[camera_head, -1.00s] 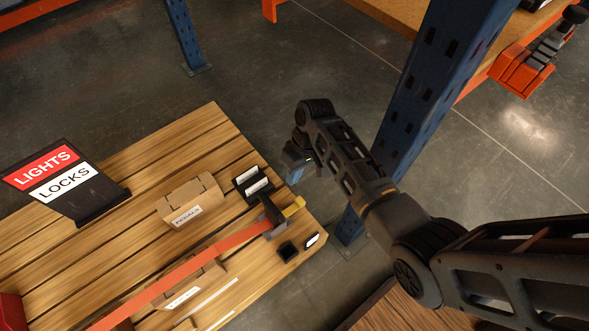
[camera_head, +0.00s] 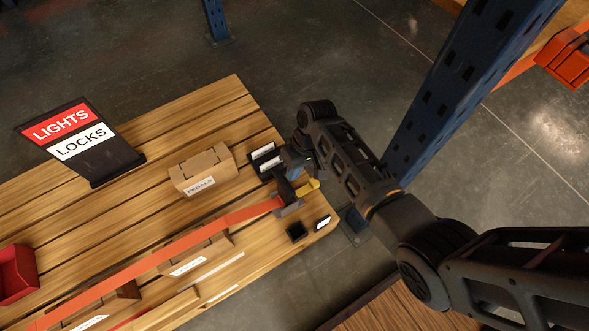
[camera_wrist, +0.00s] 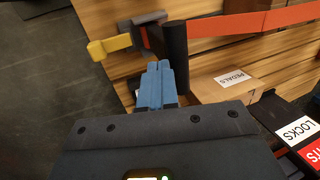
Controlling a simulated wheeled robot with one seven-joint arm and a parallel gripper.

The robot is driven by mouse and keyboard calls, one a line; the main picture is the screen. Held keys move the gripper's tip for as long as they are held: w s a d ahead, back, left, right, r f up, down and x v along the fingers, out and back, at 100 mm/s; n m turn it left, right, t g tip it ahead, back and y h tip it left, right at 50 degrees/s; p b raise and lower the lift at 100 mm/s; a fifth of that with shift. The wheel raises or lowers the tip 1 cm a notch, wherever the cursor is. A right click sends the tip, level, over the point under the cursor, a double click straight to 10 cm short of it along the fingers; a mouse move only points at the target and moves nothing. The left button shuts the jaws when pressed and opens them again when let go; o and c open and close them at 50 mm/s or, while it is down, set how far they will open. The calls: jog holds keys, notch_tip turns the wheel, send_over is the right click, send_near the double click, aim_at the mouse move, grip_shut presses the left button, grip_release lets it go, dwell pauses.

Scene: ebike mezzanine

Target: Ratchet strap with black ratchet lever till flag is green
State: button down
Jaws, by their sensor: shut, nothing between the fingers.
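The orange strap (camera_head: 165,254) runs across the wooden pallet-like top to a ratchet (camera_head: 288,207) near its right corner. The black ratchet lever (camera_head: 284,187) stands up from it; in the wrist view the lever (camera_wrist: 174,50) is a dark upright bar. A yellow piece (camera_head: 308,187) sticks out at the ratchet's end and shows at upper left in the wrist view (camera_wrist: 110,46). I see no green on it. My gripper (camera_wrist: 157,68) has its blue fingers together, empty, close beside the lever. Whether they touch it I cannot tell. In the head view my gripper (camera_head: 296,164) is partly hidden.
A cardboard box marked PEDALS (camera_head: 202,170) and a black holder (camera_head: 264,160) are near the ratchet. A LIGHTS/LOCKS sign (camera_head: 80,140) stands at left. A blue rack post (camera_head: 450,90) rises right of my arm. A small black box (camera_head: 297,231) sits by the corner.

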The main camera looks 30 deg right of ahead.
jog(key=shift+a, duration=0.1)
jog(key=shift+a+r+h+p, duration=0.3)
jog(key=shift+a+h+p, duration=0.3)
jog(key=shift+a+p, duration=0.25)
jog(key=a+f+h+b, duration=0.3)
jog(key=a+h+b, duration=0.1)
jog(key=a, duration=0.3)
jog(key=a+f+h+b, duration=0.4)
jog(key=a, duration=0.4)
jog(key=shift+a+f, duration=0.1)
